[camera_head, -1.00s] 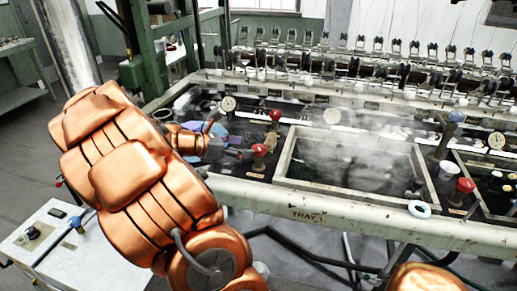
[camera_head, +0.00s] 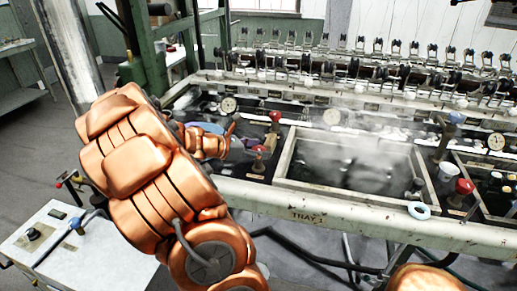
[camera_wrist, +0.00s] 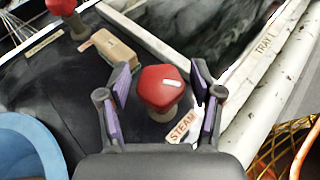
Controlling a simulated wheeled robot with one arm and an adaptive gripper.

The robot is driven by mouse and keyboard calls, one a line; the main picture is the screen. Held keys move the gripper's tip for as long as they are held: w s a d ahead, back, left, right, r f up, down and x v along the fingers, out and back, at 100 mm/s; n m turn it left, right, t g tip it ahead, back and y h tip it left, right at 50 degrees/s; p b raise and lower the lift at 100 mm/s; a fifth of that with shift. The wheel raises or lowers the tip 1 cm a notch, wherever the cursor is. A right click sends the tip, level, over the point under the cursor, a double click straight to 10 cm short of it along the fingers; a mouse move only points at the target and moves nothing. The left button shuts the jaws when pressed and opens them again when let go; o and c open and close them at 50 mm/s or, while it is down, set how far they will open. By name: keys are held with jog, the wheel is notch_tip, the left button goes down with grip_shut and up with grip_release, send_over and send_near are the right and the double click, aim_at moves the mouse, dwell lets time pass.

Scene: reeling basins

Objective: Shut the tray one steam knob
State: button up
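The tray one steam knob (camera_wrist: 161,87) is red and faceted with a small white mark on top, on a pale stem. It stands beside a "STEAM" label (camera_wrist: 183,126) and the rail marked "TRAY 1" (camera_wrist: 265,48). My gripper (camera_wrist: 163,80) is open, with one finger on either side of the knob. Gaps show between the fingers and the knob, so I see no grip. In the head view the red knob (camera_head: 259,149) is at the basin's left, and my wrist reaches toward it. My fingers are hard to make out there.
Another red knob (camera_wrist: 62,6) and a small tan block (camera_wrist: 115,48) lie beyond. A blue bowl (camera_wrist: 25,150) is at the lower left. Tray one's basin (camera_head: 283,160) steams to the right. Another red knob (camera_head: 464,186) and a pale blue ring (camera_head: 419,210) are farther right.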

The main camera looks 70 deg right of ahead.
jog(key=c, duration=0.8)
jog(key=shift+d, duration=0.15)
jog(key=shift+c, duration=0.7)
jog(key=shift+m+g+y+p, duration=0.3)
jog(key=shift+m+y+p, duration=0.1)
jog(key=shift+p, duration=0.25)
jog(key=shift+w+m+g+y+p, duration=0.1)
jog(key=shift+m+g+y+p, duration=0.8)
jog(key=shift+p, duration=0.25)
jog(key=shift+m+g+y+p, duration=0.7)
jog(key=shift+m+y+p, duration=0.25)
jog(key=shift+m+y, duration=0.75)
jog(key=shift+m, duration=0.1)
